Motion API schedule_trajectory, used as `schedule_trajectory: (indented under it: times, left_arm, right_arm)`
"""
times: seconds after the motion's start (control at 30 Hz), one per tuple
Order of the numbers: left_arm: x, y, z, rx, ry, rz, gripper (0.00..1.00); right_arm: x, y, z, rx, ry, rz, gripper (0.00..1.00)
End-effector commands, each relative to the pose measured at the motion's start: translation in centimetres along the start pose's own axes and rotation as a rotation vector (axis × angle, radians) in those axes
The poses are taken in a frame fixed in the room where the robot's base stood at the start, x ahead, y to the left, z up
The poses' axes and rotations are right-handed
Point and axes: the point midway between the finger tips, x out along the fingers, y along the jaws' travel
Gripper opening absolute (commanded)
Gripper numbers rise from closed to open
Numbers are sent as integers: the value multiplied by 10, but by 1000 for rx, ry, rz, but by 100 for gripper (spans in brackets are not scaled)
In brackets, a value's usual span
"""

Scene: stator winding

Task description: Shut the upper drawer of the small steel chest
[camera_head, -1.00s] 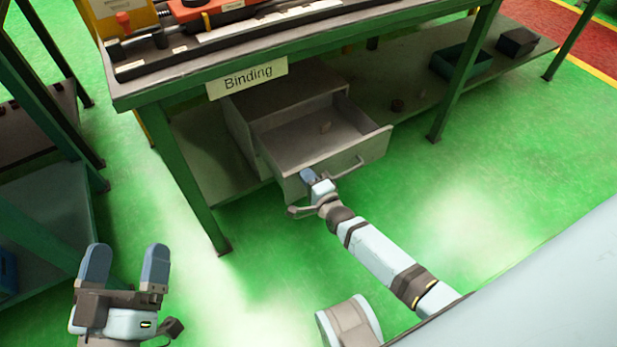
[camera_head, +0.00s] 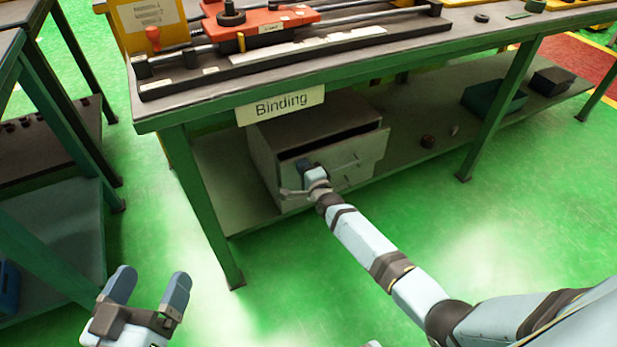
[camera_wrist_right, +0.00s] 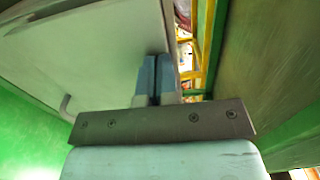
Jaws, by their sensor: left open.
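The small grey steel chest (camera_head: 268,160) stands on the lower shelf of the bench, under the Binding sign. Its upper drawer (camera_head: 365,152) is out only a little; a dark gap shows above its front. My right gripper (camera_head: 304,165) is at the left part of the drawer front, apparently against it. In the right wrist view its two blue fingers (camera_wrist_right: 156,80) are together with nothing seen between them, and a pale panel (camera_wrist_right: 90,45) with a handle fills the left side. Exact contact is hidden. My left gripper (camera_head: 148,285) is open and empty, away from the chest.
The green bench leg (camera_head: 205,205) stands left of the chest. The tabletop edge (camera_head: 380,78) overhangs it. Small dark parts (camera_head: 428,141) and dark bins (camera_head: 494,98) lie on the shelf to the right. Green floor in front is free.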

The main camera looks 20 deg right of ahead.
Motion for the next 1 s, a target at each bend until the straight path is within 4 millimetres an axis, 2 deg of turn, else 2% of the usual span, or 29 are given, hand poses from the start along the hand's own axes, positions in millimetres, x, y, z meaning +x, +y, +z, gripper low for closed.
schedule_trajectory:
  times: [0.2, 0.4, 1.0]
  left_arm:
    - [0, -3, 20, -2, -56, 7, 91]
    - [0, -3, 26, -2, -83, 10, 91]
    - [0, -3, 24, -1, -84, 10, 91]
  right_arm:
    - [22, 3, 0, -1, 0, 0, 0]
    - [32, 1, 0, -1, 0, -1, 0]
    - [33, -4, 0, 0, 2, -5, 0]
